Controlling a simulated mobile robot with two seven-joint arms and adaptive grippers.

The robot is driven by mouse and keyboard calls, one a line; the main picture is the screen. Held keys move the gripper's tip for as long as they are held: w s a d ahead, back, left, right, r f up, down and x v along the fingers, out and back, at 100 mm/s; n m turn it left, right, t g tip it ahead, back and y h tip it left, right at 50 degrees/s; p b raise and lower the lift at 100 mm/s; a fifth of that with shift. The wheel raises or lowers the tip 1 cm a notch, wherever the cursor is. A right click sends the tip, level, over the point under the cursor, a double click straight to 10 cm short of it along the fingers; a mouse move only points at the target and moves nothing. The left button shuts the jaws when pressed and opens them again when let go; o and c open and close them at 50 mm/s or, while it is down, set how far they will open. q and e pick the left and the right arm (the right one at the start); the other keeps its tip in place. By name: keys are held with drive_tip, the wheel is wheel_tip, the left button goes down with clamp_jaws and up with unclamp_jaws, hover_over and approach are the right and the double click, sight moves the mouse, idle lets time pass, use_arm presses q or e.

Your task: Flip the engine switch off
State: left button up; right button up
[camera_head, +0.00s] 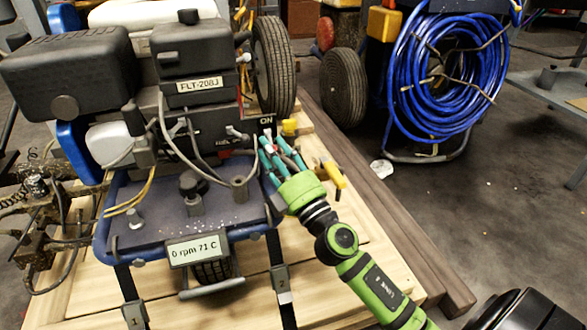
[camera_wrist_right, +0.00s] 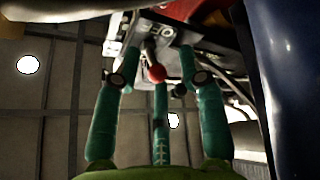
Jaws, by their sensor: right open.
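The engine (camera_head: 190,85), labelled FLT-208J, sits on a blue-framed machine in the head view. A dark panel (camera_head: 215,130) on its front carries a white ON label (camera_head: 267,120). My right gripper (camera_head: 268,152) has teal fingers, which are open and spread just below that label. In the wrist view, a lever with a red ball knob (camera_wrist_right: 156,73) on a metal stem stands between the spread fingers of the right gripper (camera_wrist_right: 158,58). I cannot tell whether any finger touches it. The fingers hide part of the panel in the head view. My left gripper is not in view.
A display (camera_head: 195,249) on the machine reads 0 rpm 71 C. A yellow handle (camera_head: 333,177) stands close right of my right gripper. The machine rests on a wooden pallet (camera_head: 340,262). Coiled blue hose (camera_head: 440,80) hangs behind, and dark floor (camera_head: 480,210) is clear at right.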

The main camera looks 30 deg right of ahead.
drive_tip(key=s, duration=1.4)
drive_tip(key=shift+d+f, duration=0.4)
